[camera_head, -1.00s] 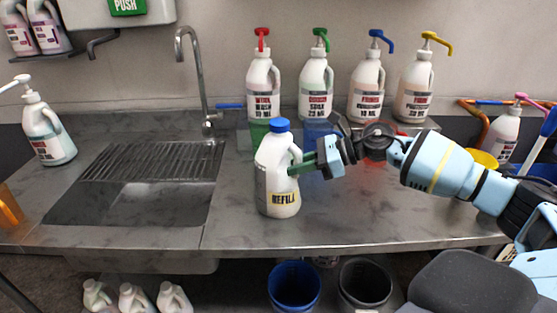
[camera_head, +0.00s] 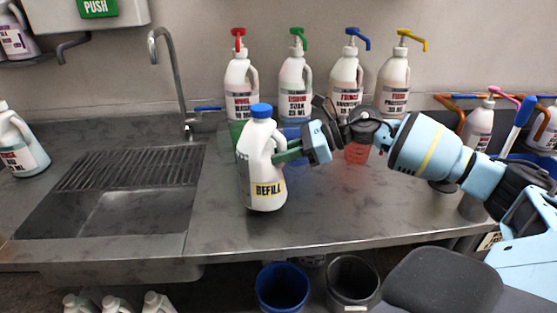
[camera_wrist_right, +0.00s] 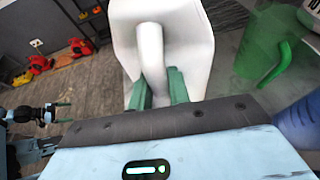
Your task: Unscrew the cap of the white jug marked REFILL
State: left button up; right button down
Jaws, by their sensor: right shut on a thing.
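The white jug marked REFILL (camera_head: 262,165) is near the middle of the counter, its blue cap (camera_head: 261,110) on its neck. Its label faces the head camera and it is roughly upright, tilted slightly. I cannot tell whether its base touches the counter. My right gripper (camera_head: 284,153) comes from the right and is shut on the jug's handle. In the right wrist view the green fingers (camera_wrist_right: 158,92) sit either side of the white handle (camera_wrist_right: 151,60); the cap is out of that view. My left gripper (camera_wrist_right: 62,114) shows small at the wrist view's left, fingers apart and empty.
Pump bottles (camera_head: 242,85) stand in a row at the back, with tinted measuring jugs (camera_head: 357,150) before them. A sink (camera_head: 125,210) with a tap (camera_head: 180,80) is on the left. Blue (camera_head: 282,287) and dark buckets (camera_head: 352,283) stand below. The counter's front is clear.

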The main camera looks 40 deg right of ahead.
pick_arm(q)
jog(key=w+a+r+t+p, duration=0.1)
jog(key=w+r+t+p, duration=0.1)
jog(key=w+r+p, duration=0.4)
jog(key=shift+r, duration=1)
pick_arm(e)
jog(key=s+r, duration=0.1)
jog(key=s, duration=1.4)
jog(key=shift+s+r, duration=0.15)
jog(key=shift+r, duration=0.05)
jog(key=shift+d, duration=0.1)
jog(key=c, duration=1.9)
grip_release()
jog(key=shift+c, duration=0.2)
pick_arm(q)
jog(key=shift+d, duration=0.1)
pick_arm(e)
grip_shut()
pick_arm(q)
jog(key=shift+r, duration=0.1)
